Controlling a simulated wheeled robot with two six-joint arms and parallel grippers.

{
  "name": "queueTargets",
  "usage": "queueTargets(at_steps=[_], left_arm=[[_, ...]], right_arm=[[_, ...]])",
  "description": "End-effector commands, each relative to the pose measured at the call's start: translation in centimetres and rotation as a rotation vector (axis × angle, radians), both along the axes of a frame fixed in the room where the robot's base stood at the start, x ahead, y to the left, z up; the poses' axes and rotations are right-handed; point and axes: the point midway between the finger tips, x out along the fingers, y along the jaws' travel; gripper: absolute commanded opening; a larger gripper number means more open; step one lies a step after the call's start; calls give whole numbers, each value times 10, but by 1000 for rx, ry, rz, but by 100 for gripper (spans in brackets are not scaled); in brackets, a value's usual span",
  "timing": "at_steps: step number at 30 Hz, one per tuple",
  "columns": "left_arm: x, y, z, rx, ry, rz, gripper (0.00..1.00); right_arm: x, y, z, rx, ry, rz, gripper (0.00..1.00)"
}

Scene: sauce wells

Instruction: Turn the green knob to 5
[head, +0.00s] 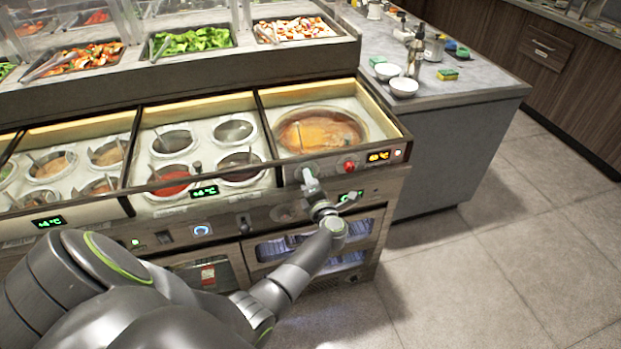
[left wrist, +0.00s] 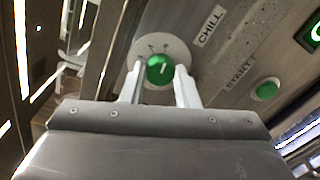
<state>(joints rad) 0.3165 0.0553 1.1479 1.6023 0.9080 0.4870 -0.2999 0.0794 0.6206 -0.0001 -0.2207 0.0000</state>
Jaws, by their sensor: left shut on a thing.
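The green knob (left wrist: 160,68) shows in the left wrist view, on a pale round dial plate (left wrist: 178,48) with small dark marks too small to read. A short white pointer line on its face stands nearly upright in that view. My left gripper (left wrist: 160,88) has one white finger on each side of the knob and is shut on it. In the head view the left gripper (head: 309,177) is at the counter's front panel, below the large soup well, and it hides the knob. My right gripper is not in view.
A red knob (head: 348,166) and an orange display (head: 378,156) sit just right of my gripper. A green button (left wrist: 265,90) labelled START and a CHILL label (left wrist: 208,25) are near the knob. Sauce wells (head: 174,141) lie left; the floor (head: 490,250) at right is clear.

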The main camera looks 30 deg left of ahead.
Motion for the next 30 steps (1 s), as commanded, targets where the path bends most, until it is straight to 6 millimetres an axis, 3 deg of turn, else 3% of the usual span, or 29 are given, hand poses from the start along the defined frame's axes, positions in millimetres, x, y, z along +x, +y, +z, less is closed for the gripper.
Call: queueTargets(at_steps=[15, 16, 21, 30], left_arm=[[0, 0, 0, 14, 17, -1, 5], [0, 0, 0, 14, 17, -1, 29], [0, 0, 0, 13, 17, 0, 50], [0, -1, 0, 12, 16, 0, 50]], right_arm=[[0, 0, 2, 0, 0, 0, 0], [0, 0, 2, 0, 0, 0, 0], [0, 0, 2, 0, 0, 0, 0], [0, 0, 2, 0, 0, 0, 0]])
